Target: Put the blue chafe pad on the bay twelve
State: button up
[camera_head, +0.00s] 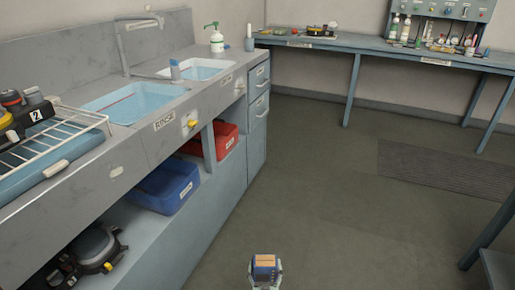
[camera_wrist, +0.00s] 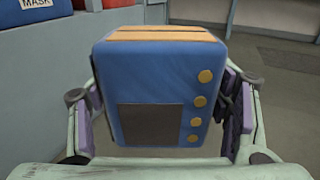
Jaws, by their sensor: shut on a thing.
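My gripper (camera_head: 265,277) shows at the bottom middle of the head view, low over the open floor in front of the sink counter. It is shut on a blue block-like pad (camera_wrist: 150,65), the blue chafe pad, which also shows in the head view (camera_head: 264,263). In the wrist view the pad sits upright between the two fingers, with tan strips on top, a dark grey panel on its face and a column of round brass-coloured dots. A "2" tag (camera_head: 38,115) shows on gear at the left of the counter; I cannot read a bay twelve label.
A counter with two sinks (camera_head: 135,98) runs along the left, with a wire rack (camera_head: 60,145) on it. Blue (camera_head: 165,187) and red (camera_head: 215,145) bins sit below. A long workbench (camera_head: 390,46) stands at the back. A table edge (camera_head: 497,262) is at lower right. The middle floor is clear.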

jog(key=shift+w+a+r, duration=0.2)
jog(key=shift+a+r, duration=0.05)
jog(key=shift+a, duration=0.4)
jog(key=shift+w+a+r, duration=0.15)
jog(key=shift+a+r, duration=0.05)
jog(key=shift+a, duration=0.4)
jog(key=shift+a, duration=0.1)
